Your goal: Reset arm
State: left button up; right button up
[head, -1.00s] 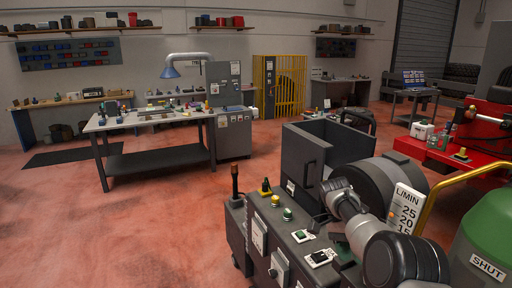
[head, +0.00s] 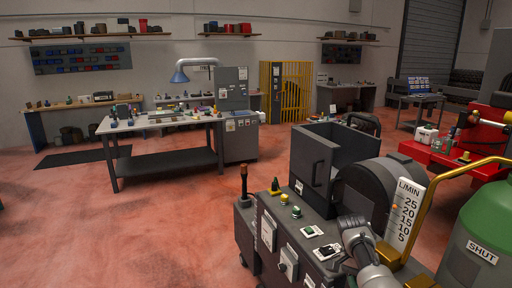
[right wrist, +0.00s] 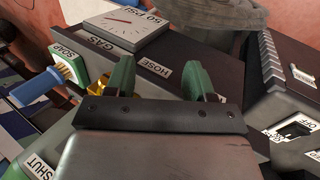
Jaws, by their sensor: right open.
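My right gripper (right wrist: 160,80) shows in the right wrist view with its two green fingertips apart and nothing between them. It is over a dark panel (right wrist: 165,62) marked GAS and HOSE. In the head view my right arm comes in at the bottom right, in front of a dark machine cart (head: 270,235); its fingertips cannot be made out there. My left gripper is in neither view.
A gauge marked 50 PSI (right wrist: 130,22), a blue-handled SOAP item (right wrist: 40,85) and a box with an OFF switch (right wrist: 290,130) surround the gripper. A green cylinder (head: 475,230) marked SHUT stands at right. Red floor (head: 130,235) at left is clear.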

jog(key=s+d+f+n+t, duration=0.2)
jog(key=s+f+n+t, duration=0.3)
jog(key=s+f, duration=0.85)
jog(key=s+a+r+n+t+y, duration=0.1)
jog(key=s+a+r+n, duration=0.2)
jog(key=s, duration=0.4)
jog(key=s+a+r+n+t+y, duration=0.1)
jog(key=s+a+r+n, duration=0.25)
jog(key=s, duration=0.45)
jog(key=s+a+r+n+t+y, duration=0.1)
jog(key=s+a+r+n+t, duration=0.2)
jog(key=s, duration=0.4)
notch_tip(320, 180, down, 32)
jog(key=g+b, duration=0.3)
jog(key=b, duration=0.4)
pick_arm(q)
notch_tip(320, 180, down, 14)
jog(key=b, duration=0.7)
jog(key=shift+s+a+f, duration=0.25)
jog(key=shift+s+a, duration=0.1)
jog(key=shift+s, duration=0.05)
pick_arm(e)
jog(key=s+d+f, duration=0.1)
jog(key=s+f, duration=0.7)
jog(key=f, duration=0.4)
jog(key=s+d+f+g, duration=0.1)
jog(key=s+f, duration=0.8)
jog(key=f, duration=0.3)
jog(key=shift+f+h, duration=0.3)
jog(key=shift+f, duration=0.1)
